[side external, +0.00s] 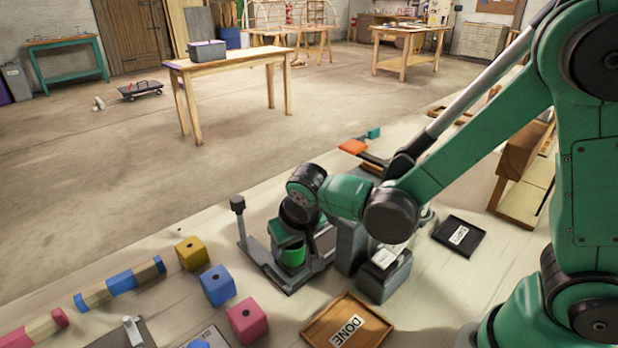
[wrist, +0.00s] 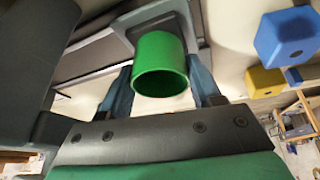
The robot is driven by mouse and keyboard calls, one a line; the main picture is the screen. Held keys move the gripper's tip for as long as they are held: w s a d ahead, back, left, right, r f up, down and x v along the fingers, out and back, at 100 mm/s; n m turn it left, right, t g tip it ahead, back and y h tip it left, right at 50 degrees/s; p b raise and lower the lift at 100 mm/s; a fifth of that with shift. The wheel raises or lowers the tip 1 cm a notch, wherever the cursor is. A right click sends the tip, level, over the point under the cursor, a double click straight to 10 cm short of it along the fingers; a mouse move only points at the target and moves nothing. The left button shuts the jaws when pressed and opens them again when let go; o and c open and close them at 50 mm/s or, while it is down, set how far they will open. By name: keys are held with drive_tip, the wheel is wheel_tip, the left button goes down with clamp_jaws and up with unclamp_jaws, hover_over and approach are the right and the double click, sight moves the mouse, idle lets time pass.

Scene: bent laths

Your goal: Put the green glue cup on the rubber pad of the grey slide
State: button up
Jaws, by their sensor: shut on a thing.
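The green glue cup (side external: 292,256) is between the fingers of my gripper (side external: 290,248), low over the grey slide (side external: 259,256). In the wrist view my gripper (wrist: 165,92) has a blue-grey finger on each side of the green cup (wrist: 160,66), shut on it. The cup's open mouth faces the wrist camera. A dark grey square surface, perhaps the rubber pad, shows just behind the cup in the wrist view. I cannot tell whether the cup's base touches it. My gripper hides part of the slide in the side view.
An upright post with a black knob (side external: 238,204) stands at the slide's left end. Yellow (side external: 191,253), blue (side external: 217,285) and pink (side external: 247,320) blocks lie left and in front. A dark grey box (side external: 384,273) and a wooden DONE tray (side external: 346,325) are to the right.

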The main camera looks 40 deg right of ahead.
drive_tip(key=o, duration=1.2)
drive_tip(key=shift+f, duration=0.1)
drive_tip(key=v, duration=1.2)
drive_tip(key=d, duration=0.2)
drive_tip(key=s+d+n+t+y, duration=0.1)
drive_tip(key=d, duration=0.2)
drive_tip(key=s+d+n+t, duration=0.1)
drive_tip(key=d, duration=0.1)
drive_tip(key=shift+s+d+f, duration=0.15)
drive_tip(key=shift+s+f, duration=0.1)
drive_tip(key=shift+f, duration=0.1)
drive_tip(key=shift+s+d+f+t+y, duration=0.15)
drive_tip(key=shift+d+t+y, duration=0.15)
drive_tip(key=shift+d+t, duration=0.15)
